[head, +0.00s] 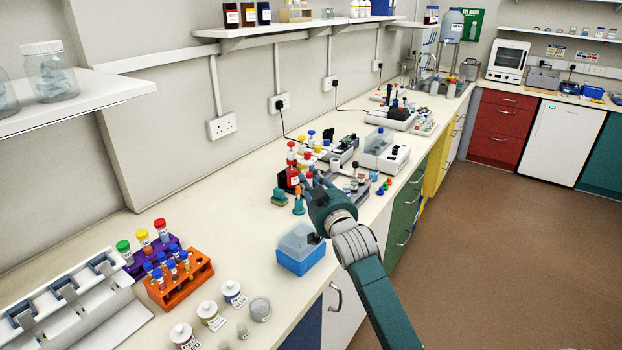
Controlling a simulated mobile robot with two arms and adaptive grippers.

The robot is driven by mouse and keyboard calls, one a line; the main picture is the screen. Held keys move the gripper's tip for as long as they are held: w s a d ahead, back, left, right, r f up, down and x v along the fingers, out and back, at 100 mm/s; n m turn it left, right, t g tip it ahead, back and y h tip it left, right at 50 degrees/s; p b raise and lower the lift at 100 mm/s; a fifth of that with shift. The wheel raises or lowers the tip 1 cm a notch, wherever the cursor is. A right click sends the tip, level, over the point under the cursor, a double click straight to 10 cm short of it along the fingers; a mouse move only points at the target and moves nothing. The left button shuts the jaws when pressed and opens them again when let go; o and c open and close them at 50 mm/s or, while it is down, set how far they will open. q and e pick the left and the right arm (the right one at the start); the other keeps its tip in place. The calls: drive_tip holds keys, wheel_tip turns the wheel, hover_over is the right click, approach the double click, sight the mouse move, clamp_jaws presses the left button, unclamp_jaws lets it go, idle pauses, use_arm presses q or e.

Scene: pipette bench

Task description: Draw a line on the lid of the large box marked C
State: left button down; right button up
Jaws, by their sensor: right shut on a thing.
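A blue box with a clear, greyish lid (302,248) stands near the front edge of the bench. A small dark patch shows at the lid's right side. I cannot read a letter C on it, so I cannot tell if it is the large box. My right gripper (306,187) reaches in from the lower right, beyond and above this box. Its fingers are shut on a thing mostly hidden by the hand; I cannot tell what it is. My left gripper is not in view.
An orange rack (185,285) with blue-capped tubes and white jars (209,314) are at the lower left. The bench (235,225) is bare left of the blue box.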

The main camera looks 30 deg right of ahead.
drive_tip(key=shift+f+b, duration=2.35)
drive_tip(key=shift+f, duration=0.2)
drive_tip(key=shift+a, duration=0.1)
drive_tip(key=shift+s+f, duration=0.1)
drive_tip(key=shift+f, duration=0.2)
drive_tip(key=shift+f, duration=0.6)
drive_tip(key=shift+w+d+p, duration=0.25)
drive_tip(key=shift+d+p, duration=0.4)
drive_tip(key=shift+d, duration=0.15)
idle(1.5)
drive_tip(key=shift+s, duration=0.15)
idle(0.6)
drive_tip(key=shift+s+a+f+p, duration=0.1)
drive_tip(key=shift+a+p, duration=0.3)
drive_tip(key=shift+p, duration=0.35)
idle(0.6)
